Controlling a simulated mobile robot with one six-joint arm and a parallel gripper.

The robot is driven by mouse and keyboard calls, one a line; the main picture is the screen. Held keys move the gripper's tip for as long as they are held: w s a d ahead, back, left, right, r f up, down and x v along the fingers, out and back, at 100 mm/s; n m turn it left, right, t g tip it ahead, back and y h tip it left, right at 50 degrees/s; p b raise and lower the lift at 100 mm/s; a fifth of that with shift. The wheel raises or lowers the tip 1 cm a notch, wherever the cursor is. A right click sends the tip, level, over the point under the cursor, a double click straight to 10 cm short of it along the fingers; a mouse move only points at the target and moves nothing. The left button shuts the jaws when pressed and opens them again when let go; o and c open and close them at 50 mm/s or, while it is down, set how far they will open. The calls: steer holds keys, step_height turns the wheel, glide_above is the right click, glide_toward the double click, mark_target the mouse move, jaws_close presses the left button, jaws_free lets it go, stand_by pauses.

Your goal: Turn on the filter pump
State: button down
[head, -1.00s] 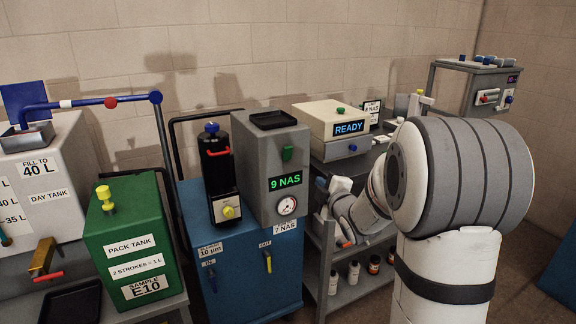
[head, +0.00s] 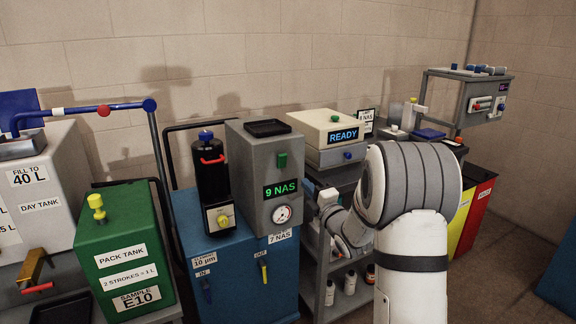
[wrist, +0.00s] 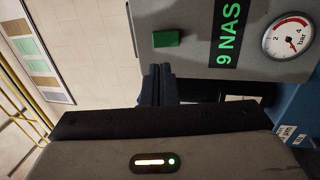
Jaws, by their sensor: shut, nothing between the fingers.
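The grey pump unit (head: 268,180) stands on a blue cabinet (head: 230,275). It has a green switch (head: 282,160) on its front, a lit green "9 NAS" display (head: 281,189) and a round gauge (head: 282,214). In the wrist view the green switch (wrist: 166,38), display (wrist: 228,32) and bar gauge (wrist: 289,36) show sideways. My gripper (wrist: 157,70) is shut and empty, its dark blue fingertips pointing at the unit's front and appearing just below the switch in the wrist picture. I cannot tell contact, but a gap shows between them there. In the head view my arm partly hides the gripper.
A black filter housing (head: 211,175) with a red handle and yellow knob stands left of the unit. A green pack tank (head: 122,250) is further left. A "READY" instrument (head: 330,135) stands on the shelf cart to the right. Bottles (head: 350,282) stand on its lower shelf.

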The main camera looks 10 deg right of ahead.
mark_target(285, 159)
steer(key=p+x, duration=0.1)
steer(key=x, duration=1)
steer(key=shift+w+p, duration=0.2)
steer(key=shift+p, duration=0.2)
